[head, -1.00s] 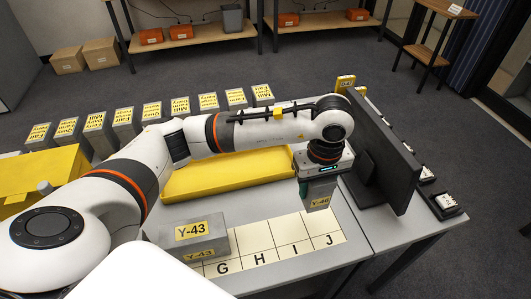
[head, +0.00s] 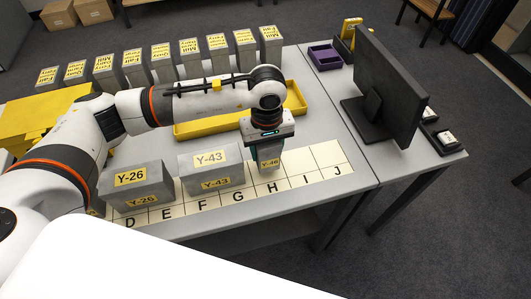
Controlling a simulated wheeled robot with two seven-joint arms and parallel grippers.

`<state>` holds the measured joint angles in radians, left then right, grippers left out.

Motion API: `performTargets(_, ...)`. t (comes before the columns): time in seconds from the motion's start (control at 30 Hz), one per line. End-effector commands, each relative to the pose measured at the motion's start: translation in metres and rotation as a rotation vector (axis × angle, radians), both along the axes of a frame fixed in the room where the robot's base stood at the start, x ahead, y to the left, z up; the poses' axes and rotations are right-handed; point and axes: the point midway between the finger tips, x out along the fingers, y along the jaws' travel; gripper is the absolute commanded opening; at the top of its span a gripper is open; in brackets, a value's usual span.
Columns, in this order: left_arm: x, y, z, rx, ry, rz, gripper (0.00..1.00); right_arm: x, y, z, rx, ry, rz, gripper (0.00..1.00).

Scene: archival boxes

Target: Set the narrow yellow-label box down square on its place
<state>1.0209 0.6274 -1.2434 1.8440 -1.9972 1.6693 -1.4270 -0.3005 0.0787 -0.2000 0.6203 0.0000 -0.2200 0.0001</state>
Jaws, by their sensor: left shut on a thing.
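The narrow grey box with a yellow label (head: 269,164), which seems to read Y-46, hangs upright below my left gripper (head: 268,148). The gripper is shut on the box's top. The box is in front of or over the far part of column H on the cream lettered mat (head: 328,154). I cannot tell whether its base touches the mat. Box Y-43 (head: 228,163) stands just left of it, with a small gap. Box Y-26 (head: 153,178) stands further left. My right gripper is not in view.
Columns I and J are bare. A yellow tray (head: 296,98) lies behind the gripper. A black monitor (head: 388,85) and a purple bin (head: 325,57) stand to the right. A row of grey boxes (head: 190,63) lines the back edge.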

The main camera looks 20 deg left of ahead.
Motion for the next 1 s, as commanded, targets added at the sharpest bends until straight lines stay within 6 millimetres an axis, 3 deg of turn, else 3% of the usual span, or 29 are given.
performTargets(0.2, 0.000, 0.000, -0.028, 0.000, 0.002, 0.001, 0.21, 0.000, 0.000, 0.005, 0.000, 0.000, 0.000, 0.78)
performTargets(0.57, 0.000, 0.000, -0.033, 0.000, -0.001, 0.000, 0.21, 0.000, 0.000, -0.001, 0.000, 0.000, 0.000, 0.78)
performTargets(0.6, 0.000, 0.000, -0.034, 0.000, 0.000, 0.001, 0.52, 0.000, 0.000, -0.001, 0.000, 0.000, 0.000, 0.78)
performTargets(0.7, 0.000, 0.000, -0.032, 0.001, 0.001, 0.001, 0.68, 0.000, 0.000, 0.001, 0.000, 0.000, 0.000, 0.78)
performTargets(0.73, 0.000, 0.000, -0.032, 0.001, 0.001, 0.001, 0.72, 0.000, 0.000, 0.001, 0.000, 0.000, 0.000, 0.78)
performTargets(1.0, 0.000, 0.000, -0.032, 0.000, 0.000, 0.001, 0.72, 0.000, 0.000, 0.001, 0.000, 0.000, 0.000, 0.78)
